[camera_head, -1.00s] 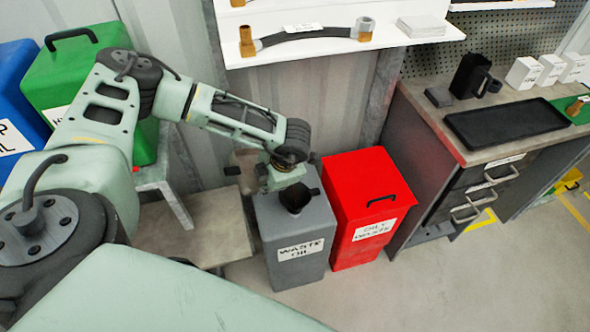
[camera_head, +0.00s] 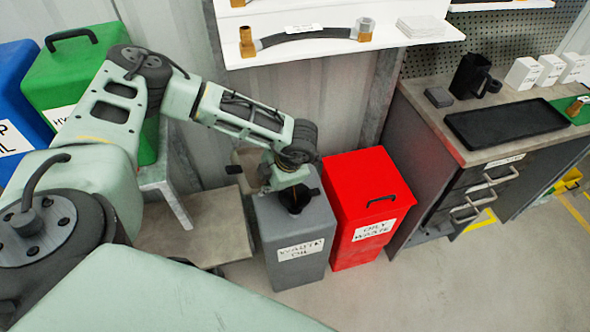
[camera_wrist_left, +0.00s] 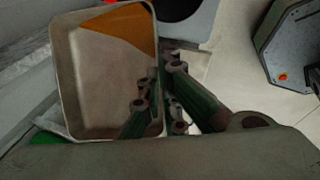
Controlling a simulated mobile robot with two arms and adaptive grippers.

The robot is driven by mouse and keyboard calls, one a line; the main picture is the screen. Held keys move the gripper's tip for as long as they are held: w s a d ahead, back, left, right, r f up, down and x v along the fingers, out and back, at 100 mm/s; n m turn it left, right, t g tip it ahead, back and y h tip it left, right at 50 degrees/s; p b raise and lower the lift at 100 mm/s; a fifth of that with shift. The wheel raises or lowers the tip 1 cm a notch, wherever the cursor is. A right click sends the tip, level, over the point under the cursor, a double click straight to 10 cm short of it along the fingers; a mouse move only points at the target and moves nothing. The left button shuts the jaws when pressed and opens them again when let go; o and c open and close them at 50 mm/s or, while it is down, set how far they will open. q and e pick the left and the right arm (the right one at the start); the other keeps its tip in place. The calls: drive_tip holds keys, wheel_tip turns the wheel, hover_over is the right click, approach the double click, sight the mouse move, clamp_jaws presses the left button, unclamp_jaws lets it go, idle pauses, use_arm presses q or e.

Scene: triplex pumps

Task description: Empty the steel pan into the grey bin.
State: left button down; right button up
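The steel pan (camera_wrist_left: 108,75) fills the left of the left wrist view. Orange-brown liquid (camera_wrist_left: 125,27) lies in its far right corner, and the rest of its floor is bare. My left gripper (camera_wrist_left: 158,105) is shut on the pan's right rim. The bin's dark round opening (camera_head: 296,201) is partly covered by the gripper; a dark round shape also shows beyond the pan in the wrist view. My right gripper is not in view.
A red bin (camera_head: 368,200) stands right beside the grey one. A low bench (camera_head: 205,230) is at its left, with green (camera_head: 75,85) and blue (camera_head: 15,105) containers farther left. A workbench with a black tray (camera_head: 507,124) is at right. Floor in front is clear.

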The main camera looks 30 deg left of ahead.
use_arm(q)
drive_tip(key=shift+w+d+f+g+y+b, duration=0.35)
drive_tip(key=shift+d+g+y+b, duration=0.05)
drive_tip(key=shift+y+b, duration=0.3)
idle(2.0)
drive_tip(key=shift+w+d+r+g+y+b, duration=0.3)
drive_tip(key=shift+d+r+g+y, duration=0.1)
drive_tip(key=shift+y, duration=0.3)
idle(1.8)
drive_tip(key=shift+w+d+f+m+g+y+b, duration=0.3)
drive_tip(key=shift+d+f+g+y+b, duration=0.3)
drive_tip(key=shift+b, duration=0.8)
idle(0.9)
drive_tip(key=shift+y, duration=0.3)
